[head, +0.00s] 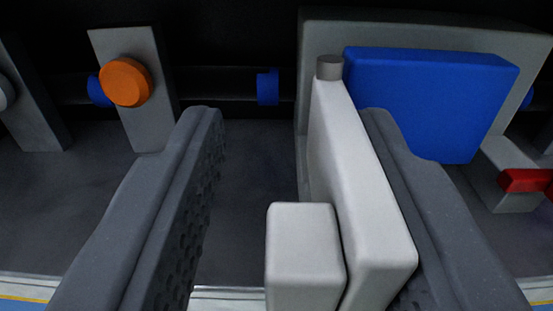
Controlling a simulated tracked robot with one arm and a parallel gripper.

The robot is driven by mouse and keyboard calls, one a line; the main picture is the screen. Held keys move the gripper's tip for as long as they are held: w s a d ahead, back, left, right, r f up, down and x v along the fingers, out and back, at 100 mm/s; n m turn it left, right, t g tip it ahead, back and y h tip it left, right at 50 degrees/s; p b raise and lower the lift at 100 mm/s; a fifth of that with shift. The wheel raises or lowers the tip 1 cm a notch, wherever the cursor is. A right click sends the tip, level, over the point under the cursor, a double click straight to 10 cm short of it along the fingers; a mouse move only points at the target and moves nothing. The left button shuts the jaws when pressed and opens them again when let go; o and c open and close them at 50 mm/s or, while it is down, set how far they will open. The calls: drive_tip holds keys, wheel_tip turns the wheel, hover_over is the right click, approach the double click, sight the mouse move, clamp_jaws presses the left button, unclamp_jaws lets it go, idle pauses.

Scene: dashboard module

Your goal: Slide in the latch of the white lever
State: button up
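The white lever (353,190) stands in the right middle of the head view, a long flat bar with a grey round pin (329,68) at its far end. A shorter white block (303,250), which looks like its latch, sits against the lever's left side at the near end, with a narrow gap between them. My gripper (291,114) is open, with the lever and block between its fingers. The right finger is close along the lever's right side; I cannot tell if it touches. The left finger is well clear of both.
A blue panel (430,100) on a grey block is behind the right finger. A red lever (525,181) is at the right edge. An orange knob (126,82) on a grey post is at the left, with a blue-ended dark bar behind it. Dark floor (245,200) lies between.

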drive_tip(key=s+a+p, duration=0.1)
drive_tip(key=s, duration=1.2)
drive_tip(key=shift+s, duration=0.4)
drive_tip(key=shift+a+f, duration=0.1)
